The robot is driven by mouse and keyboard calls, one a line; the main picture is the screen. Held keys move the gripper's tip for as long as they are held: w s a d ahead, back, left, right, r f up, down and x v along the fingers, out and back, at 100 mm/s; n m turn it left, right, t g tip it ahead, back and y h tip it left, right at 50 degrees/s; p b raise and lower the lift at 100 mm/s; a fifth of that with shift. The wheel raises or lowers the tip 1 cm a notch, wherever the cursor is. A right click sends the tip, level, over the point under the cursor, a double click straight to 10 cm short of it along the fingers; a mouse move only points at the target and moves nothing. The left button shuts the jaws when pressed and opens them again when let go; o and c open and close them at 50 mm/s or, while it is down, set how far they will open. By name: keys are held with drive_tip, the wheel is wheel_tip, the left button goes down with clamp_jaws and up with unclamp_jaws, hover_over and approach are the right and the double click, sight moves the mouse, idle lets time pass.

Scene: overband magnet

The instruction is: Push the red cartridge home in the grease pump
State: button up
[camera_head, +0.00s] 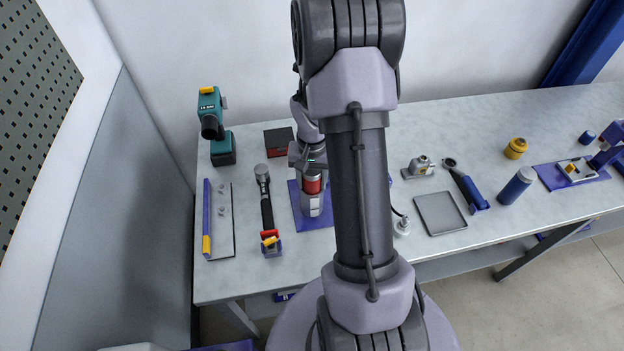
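The red cartridge (312,185) stands upright in the top of the grey-white grease pump (312,205), with a red band of it showing above the pump body. My arm hides the area right of the pump.
A teal drill (212,125) is farther left. A metal tray (440,213) and blue-handled tool (468,190) lie right of my arm.

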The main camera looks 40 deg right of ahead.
drive_tip(key=o, duration=0.5)
wheel_tip(320, 180, up, 18)
drive_tip(key=p, duration=0.4)
drive_tip(key=shift+f, duration=0.25)
